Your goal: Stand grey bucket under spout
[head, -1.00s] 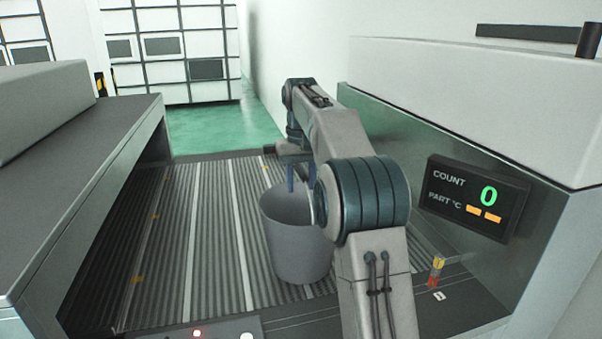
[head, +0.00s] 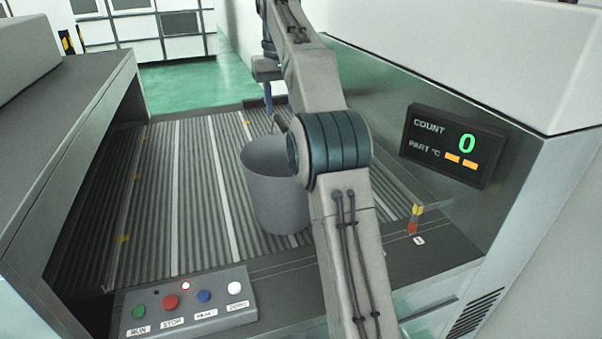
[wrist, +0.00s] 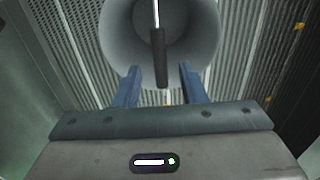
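The grey bucket (head: 272,195) stands upright on the ribbed conveyor bed, partly behind my arm in the head view. In the wrist view the bucket (wrist: 115,40) is seen from above, with its open mouth ahead of my gripper. A thin handle with a dark grip (wrist: 158,60) crosses the mouth. My gripper (wrist: 158,72) is open, its two blue fingers apart on either side of the dark grip, with gaps showing on both sides. In the head view my gripper (head: 268,106) is above and beyond the bucket's rim. I cannot make out a spout.
A button panel (head: 188,302) is at the near edge. A COUNT display (head: 462,145) reading 0 is on the right machine wall. A small red and yellow post (head: 415,219) stands near the right. A grey housing (head: 75,110) borders the left. The ribbed bed (head: 150,210) left of the bucket is clear.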

